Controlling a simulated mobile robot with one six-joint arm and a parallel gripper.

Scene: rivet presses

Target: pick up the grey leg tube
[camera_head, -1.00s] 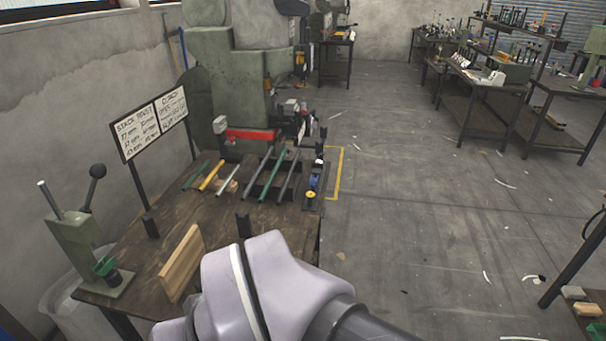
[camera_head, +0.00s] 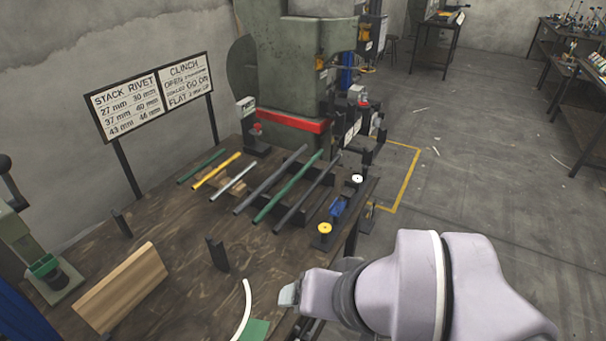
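Several tubes lie side by side on the wooden bench. A grey tube (camera_head: 270,180) and a darker grey tube (camera_head: 307,193) lie propped on dark supports, with a green tube (camera_head: 288,187) between them. A shorter, pale silver-grey tube (camera_head: 232,182) lies left of them, beside a yellow tube (camera_head: 216,171) and a dark green tube (camera_head: 201,166). I cannot tell which grey one is the leg tube. My arm reaches in from the lower right, over the bench's near right part, apart from the tubes.
The wooden bench (camera_head: 180,245) carries a wooden block (camera_head: 120,288), dark upright posts (camera_head: 217,254) and a hand press (camera_head: 35,250) at left. A lettered sign (camera_head: 155,95) stands behind. A large green press (camera_head: 310,70) is at the back. Open floor lies right.

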